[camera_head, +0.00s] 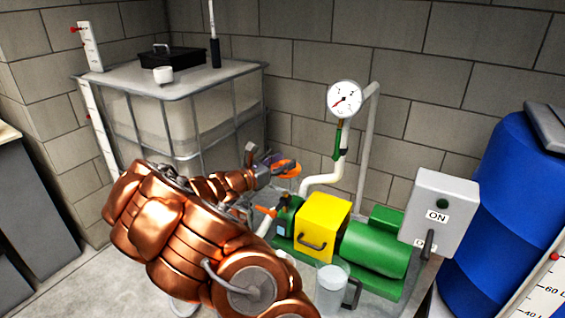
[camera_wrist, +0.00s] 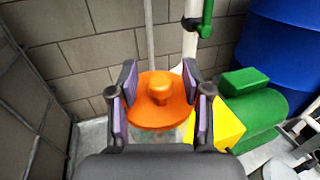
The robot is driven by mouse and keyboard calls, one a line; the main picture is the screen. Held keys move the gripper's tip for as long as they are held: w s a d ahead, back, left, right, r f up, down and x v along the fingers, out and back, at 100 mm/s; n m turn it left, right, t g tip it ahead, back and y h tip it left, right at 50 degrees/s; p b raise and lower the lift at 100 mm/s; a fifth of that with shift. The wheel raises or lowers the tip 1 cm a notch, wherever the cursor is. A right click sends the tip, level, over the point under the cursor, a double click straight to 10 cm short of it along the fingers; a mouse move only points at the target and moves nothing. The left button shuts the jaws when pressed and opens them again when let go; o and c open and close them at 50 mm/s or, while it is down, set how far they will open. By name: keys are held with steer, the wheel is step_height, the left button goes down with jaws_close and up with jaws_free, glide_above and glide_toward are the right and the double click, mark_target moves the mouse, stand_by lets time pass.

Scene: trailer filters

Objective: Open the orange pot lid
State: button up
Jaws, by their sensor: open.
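The orange pot lid (camera_wrist: 160,108) is a round disc with a raised knob in its middle. In the wrist view it sits between the two purple-padded fingers of my gripper (camera_wrist: 157,95). The fingers are apart, on either side of the knob; I cannot tell whether they touch the lid's rim. In the head view the orange lid (camera_head: 288,168) shows partly behind my gripper (camera_head: 272,163), left of the green pump. The pot under the lid is mostly hidden.
A green pump (camera_head: 375,248) with a yellow box (camera_head: 322,222) stands to the right. A white pipe (camera_head: 325,178) with a gauge (camera_head: 344,98) rises close behind the lid. A caged tank (camera_head: 190,115) stands at the left and a blue barrel (camera_head: 505,190) at the right.

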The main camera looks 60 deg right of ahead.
jaws_close()
stand_by(0.3)
stand_by(0.4)
